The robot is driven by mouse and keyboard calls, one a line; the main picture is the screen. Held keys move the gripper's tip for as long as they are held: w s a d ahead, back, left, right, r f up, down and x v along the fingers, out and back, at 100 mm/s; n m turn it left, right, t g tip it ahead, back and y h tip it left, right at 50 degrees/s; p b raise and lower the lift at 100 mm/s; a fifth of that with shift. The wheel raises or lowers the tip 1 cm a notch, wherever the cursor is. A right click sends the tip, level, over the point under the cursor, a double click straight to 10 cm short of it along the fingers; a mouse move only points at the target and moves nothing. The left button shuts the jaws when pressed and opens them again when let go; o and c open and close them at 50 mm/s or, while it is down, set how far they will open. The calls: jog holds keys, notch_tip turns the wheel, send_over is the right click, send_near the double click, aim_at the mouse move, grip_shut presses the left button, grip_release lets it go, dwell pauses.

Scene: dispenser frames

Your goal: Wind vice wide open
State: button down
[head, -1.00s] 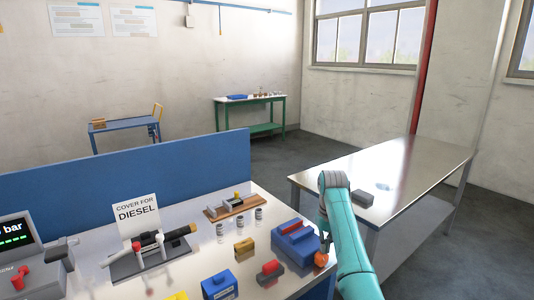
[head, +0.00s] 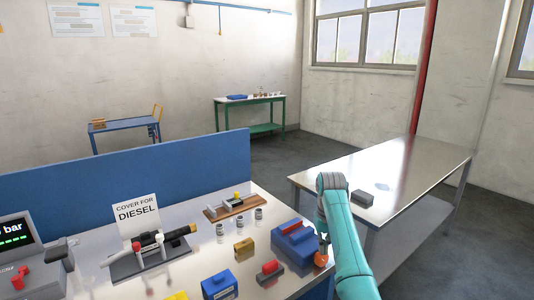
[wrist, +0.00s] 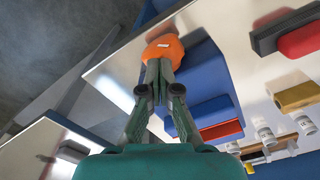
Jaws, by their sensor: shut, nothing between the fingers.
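The blue vice (head: 295,240) stands at the right end of the bench, with a red part (head: 293,228) on its top. Its orange knob (head: 321,260) is on the right side, partly covered by my arm. In the wrist view the vice's blue body (wrist: 197,80) lies to the right of my fingers, and the orange knob (wrist: 163,47) is just beyond the fingertips. My gripper (wrist: 158,66) is shut and empty, its tips at the knob's near edge. I cannot tell whether they touch it. The width of the jaw gap is unclear.
A red and grey block (head: 269,273), a yellow block (head: 244,246) and a blue box (head: 219,285) stand near the vice. Several small cylinders are behind. A metal table (head: 410,165) with a dark block (head: 363,197) is at the right, across a gap.

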jog(key=shift+s+a+f, duration=0.35)
jog(key=shift+s+a, duration=0.2)
dwell(1.0)
jog(key=shift+s+a+r, duration=0.15)
jog(key=shift+a, duration=0.05)
dwell(0.7)
jog(key=shift+r, duration=0.25)
dwell(0.5)
jog(key=shift+w+d+r, duration=0.1)
jog(key=shift+w+d, duration=0.75)
jog(key=shift+d, duration=0.15)
jog(key=shift+f, duration=0.3)
jog(key=shift+s+a+f, duration=0.2)
jog(key=shift+s+a, duration=0.1)
jog(key=shift+s, duration=0.05)
dwell(0.6)
